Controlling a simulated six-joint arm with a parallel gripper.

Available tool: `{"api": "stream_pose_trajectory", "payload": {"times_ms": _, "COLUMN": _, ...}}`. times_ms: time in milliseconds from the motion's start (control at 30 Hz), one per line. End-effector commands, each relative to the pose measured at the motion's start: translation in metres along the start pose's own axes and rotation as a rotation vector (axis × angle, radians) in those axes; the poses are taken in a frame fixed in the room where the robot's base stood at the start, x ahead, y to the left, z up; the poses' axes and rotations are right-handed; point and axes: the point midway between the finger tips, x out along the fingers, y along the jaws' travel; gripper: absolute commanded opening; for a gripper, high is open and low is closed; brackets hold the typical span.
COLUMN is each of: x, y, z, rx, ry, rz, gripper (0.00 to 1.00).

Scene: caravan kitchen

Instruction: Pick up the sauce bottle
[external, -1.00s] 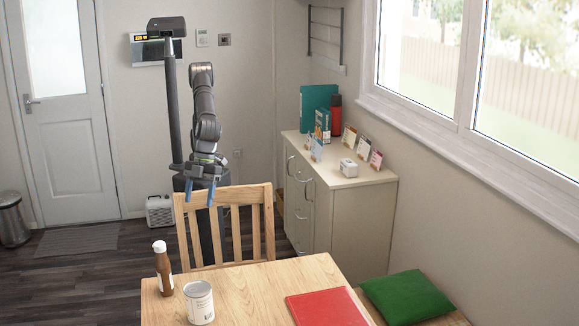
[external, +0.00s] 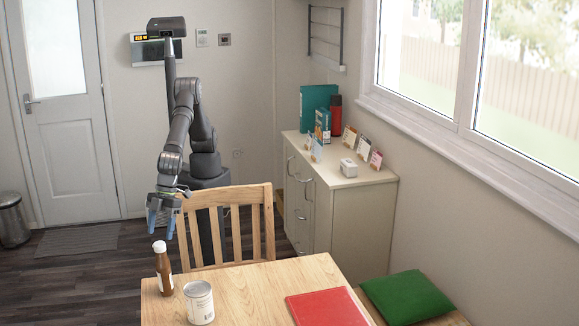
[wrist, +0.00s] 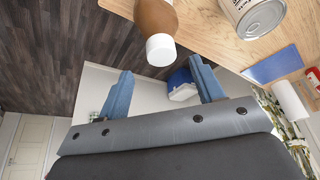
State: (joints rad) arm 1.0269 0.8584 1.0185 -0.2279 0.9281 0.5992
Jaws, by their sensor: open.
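The sauce bottle (external: 164,272), brown with a white cap and a pale label, stands upright on the wooden table (external: 250,290) near its left edge. In the wrist view the bottle (wrist: 157,20) shows at the top, its white cap pointing towards my fingers. My gripper (external: 161,228), with two blue fingers, is open and empty, pointing down. In the external view it appears just above the cap. In the wrist view the gap between the fingers (wrist: 163,83) lies just below the cap, and I see no contact.
A white-labelled can (external: 199,302) stands close to the right of the bottle; it also shows in the wrist view (wrist: 250,14). A red folder (external: 327,307) lies further right. A wooden chair (external: 265,222) stands at the table's far edge, beside my arm.

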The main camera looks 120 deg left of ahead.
Motion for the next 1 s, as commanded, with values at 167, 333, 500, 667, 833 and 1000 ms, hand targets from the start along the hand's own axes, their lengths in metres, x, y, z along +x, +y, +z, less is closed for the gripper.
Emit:
{"api": "stream_pose_trajectory", "payload": {"times_ms": 167, "x": 0.008, "y": 0.0, "z": 0.0, "rx": 0.0, "ry": 0.0, "rz": 0.0, "gripper": 0.61}}
{"api": "stream_pose_trajectory", "payload": {"times_ms": 333, "x": 0.028, "y": -0.002, "z": 0.002, "rx": 0.0, "ry": -0.001, "rz": 0.001, "gripper": 0.61}}
{"api": "stream_pose_trajectory", "payload": {"times_ms": 500, "x": 0.053, "y": -0.003, "z": 0.002, "rx": 0.0, "ry": 0.0, "rz": -0.001, "gripper": 0.61}}
{"api": "stream_pose_trajectory", "payload": {"times_ms": 667, "x": 0.057, "y": -0.003, "z": 0.002, "rx": 0.0, "ry": 0.003, "rz": -0.002, "gripper": 0.61}}
{"api": "stream_pose_trajectory", "payload": {"times_ms": 833, "x": 0.057, "y": -0.003, "z": 0.002, "rx": 0.0, "ry": 0.002, "rz": -0.002, "gripper": 0.49}}
{"api": "stream_pose_trajectory", "payload": {"times_ms": 1000, "x": 0.057, "y": -0.003, "z": 0.002, "rx": -0.001, "ry": 0.002, "rz": -0.002, "gripper": 0.16}}
